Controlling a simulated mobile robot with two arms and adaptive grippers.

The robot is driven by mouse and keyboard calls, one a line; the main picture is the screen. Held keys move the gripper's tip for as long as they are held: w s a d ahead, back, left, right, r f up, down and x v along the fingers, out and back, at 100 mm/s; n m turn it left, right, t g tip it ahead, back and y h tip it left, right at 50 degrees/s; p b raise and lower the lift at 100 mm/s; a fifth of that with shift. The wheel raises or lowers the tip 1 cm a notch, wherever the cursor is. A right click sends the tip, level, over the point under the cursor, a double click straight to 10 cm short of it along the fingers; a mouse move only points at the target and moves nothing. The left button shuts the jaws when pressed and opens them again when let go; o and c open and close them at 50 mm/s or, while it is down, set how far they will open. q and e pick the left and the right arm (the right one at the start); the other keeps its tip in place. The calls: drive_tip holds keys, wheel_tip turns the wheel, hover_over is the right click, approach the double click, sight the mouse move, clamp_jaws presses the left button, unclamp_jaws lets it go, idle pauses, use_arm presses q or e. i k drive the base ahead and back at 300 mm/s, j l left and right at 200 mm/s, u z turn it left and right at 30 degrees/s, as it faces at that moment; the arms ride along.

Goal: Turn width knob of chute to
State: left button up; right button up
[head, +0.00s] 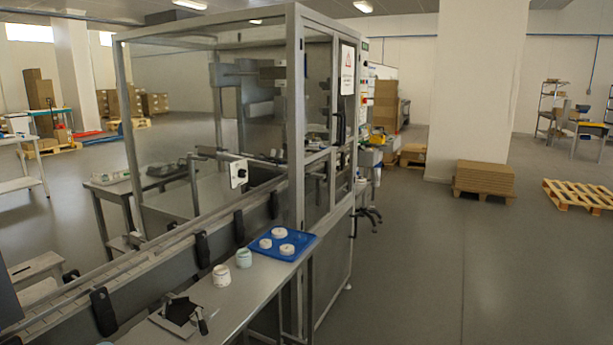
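A long metal chute (150,262) runs from the lower left into a glass-walled machine frame. Several black clamps or handles, such as a black clamp (202,249), sit along its near side. A white plate with a dark round knob (240,173) stands at the chute's far side, by the machine. I cannot tell for sure which part is the width knob, and no setting is readable. Neither of my grippers is visible.
A narrow metal table (232,290) along the chute holds a blue tray (290,255) with white round pieces, two small jars (221,276) and a black tool (180,312). Black handles (370,214) stick out at the machine's right. The floor (430,270) to the right is clear.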

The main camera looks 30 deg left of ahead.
sight(243, 174)
drive_tip(key=i+l+u, duration=0.1)
drive_tip(key=i+u, duration=0.25)
drive_tip(key=i, duration=0.2)
drive_tip(key=i+l+u, duration=0.35)
drive_tip(key=i, duration=0.15)
drive_tip(key=j, duration=0.1)
